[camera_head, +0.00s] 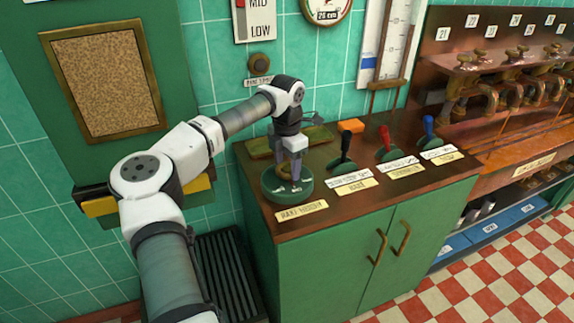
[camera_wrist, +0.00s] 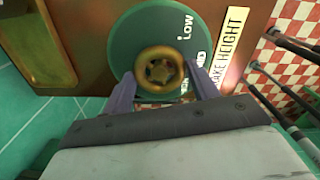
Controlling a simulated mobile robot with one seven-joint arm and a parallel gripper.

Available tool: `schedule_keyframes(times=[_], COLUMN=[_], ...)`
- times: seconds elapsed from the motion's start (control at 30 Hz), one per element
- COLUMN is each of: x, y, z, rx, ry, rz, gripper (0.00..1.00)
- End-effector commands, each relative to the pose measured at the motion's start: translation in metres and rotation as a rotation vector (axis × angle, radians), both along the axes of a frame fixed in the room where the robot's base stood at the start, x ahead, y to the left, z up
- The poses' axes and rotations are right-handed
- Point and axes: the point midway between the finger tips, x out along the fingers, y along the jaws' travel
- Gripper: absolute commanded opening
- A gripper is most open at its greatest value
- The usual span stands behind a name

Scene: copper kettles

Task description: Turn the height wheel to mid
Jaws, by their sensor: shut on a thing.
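The height wheel is a small brass handwheel (camera_wrist: 159,70) on a round green dial plate (camera_head: 270,187), which sits at the left front of the brown counter top (camera_head: 312,162). My gripper (camera_head: 290,178) reaches down onto the wheel, with a finger on either side of its rim, shut on it. In the wrist view the dial plate (camera_wrist: 182,24) shows LOW near its upper right and part of another word beside the right finger; the rest is hidden by my gripper. A cream label (camera_wrist: 230,45) reading height lies beside the dial.
Levers with black (camera_head: 342,152), red (camera_head: 385,139) and blue (camera_head: 428,128) handles stand right of the dial, with labels before them. An orange block (camera_head: 351,125) lies behind. A wall sign (camera_head: 259,15) shows MID and LOW beside a round gauge (camera_head: 326,10).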

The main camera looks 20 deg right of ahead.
Motion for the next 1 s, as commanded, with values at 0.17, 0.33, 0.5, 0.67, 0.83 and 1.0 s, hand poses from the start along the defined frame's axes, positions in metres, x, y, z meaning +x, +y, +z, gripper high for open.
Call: schedule_keyframes(times=[0.17,0.33,0.5,0.67,0.83,1.0], x=[0.0002,0.0002,0.0002,0.0002,0.0001,0.0001], y=[0.0004,0.0004,0.0005,0.0005,0.0002,0.0001], z=[0.0001,0.0002,0.0002,0.0002,0.0002,0.0003], rx=[0.001,0.001,0.001,0.001,0.000,0.000], ry=[-0.001,-0.001,-0.001,-0.001,-0.001,-0.001], rz=[0.031,0.038,0.037,0.037,0.036,0.036], gripper=[0.36,0.36,0.36,0.69,0.81,0.81])
